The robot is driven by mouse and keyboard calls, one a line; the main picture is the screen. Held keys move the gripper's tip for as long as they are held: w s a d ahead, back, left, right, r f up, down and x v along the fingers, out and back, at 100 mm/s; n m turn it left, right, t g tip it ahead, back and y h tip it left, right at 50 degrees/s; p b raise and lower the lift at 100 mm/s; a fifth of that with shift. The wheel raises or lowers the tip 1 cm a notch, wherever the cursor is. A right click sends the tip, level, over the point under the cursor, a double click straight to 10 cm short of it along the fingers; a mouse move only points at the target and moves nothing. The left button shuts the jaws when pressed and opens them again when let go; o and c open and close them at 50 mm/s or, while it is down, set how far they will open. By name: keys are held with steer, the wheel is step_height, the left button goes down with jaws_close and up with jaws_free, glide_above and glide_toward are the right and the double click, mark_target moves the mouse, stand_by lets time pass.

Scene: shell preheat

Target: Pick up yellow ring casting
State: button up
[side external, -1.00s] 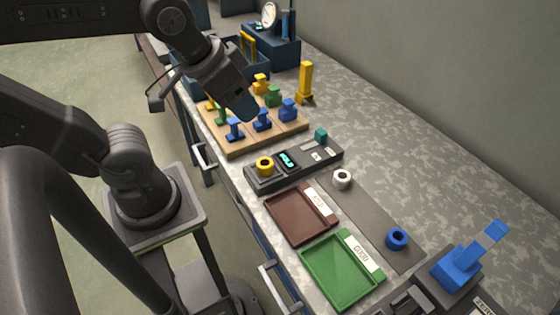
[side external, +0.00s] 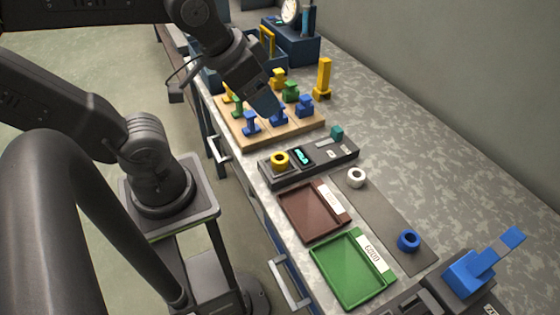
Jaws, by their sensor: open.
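The yellow ring casting (side external: 280,153) sits upright on the left end of a dark heater-like unit (side external: 332,157) with a lit display. Its dark hole faces up. My gripper (side external: 268,108) points down and to the right, above and behind the ring in the picture, apart from it. It is open, with no object seen in it; the gap between its fingers is hard to see from this side. It partly covers a blue piece on the wooden board.
A wooden board (side external: 252,142) with several blue, green and yellow pieces stands behind the unit. A brown tray (side external: 312,213) and a green tray (side external: 350,270) lie in front. A white ring (side external: 356,178) and a blue ring (side external: 408,240) lie on a grey strip.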

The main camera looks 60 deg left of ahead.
steer(key=m+g, duration=0.6)
steer(key=m, duration=0.7)
glide_above(280, 155)
steer(key=d, duration=0.1)
step_height(280, 155, down, 11)
steer(key=shift+m, duration=0.3)
steer(key=f, duration=1.4)
steer(key=shift+s, duration=0.3)
steer(key=shift+r, duration=0.1)
steer(key=shift+c, duration=0.2)
steer(key=c, duration=1.1)
